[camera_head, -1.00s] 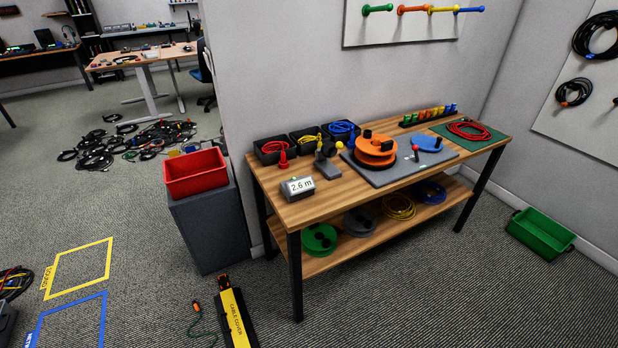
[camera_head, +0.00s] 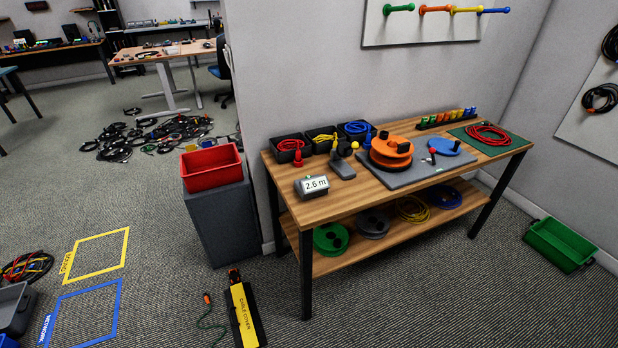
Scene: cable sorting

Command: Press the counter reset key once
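The counter (camera_head: 312,187) is a small grey box with a white display reading "2.6 m". It stands near the front left corner of the wooden workbench (camera_head: 350,201). A small green spot shows on top of the counter; I cannot tell for sure whether it is the reset key. Behind it stand a red plunger-like piece (camera_head: 297,159) and a dark grey stand (camera_head: 342,165). Neither of my grippers is in view.
An orange reel (camera_head: 391,150) sits on a grey plate on the bench. A grey cabinet (camera_head: 222,222) with a red bin (camera_head: 211,168) stands left of it. A cable cover (camera_head: 243,316) lies on the floor in front. A green crate (camera_head: 560,245) is at right.

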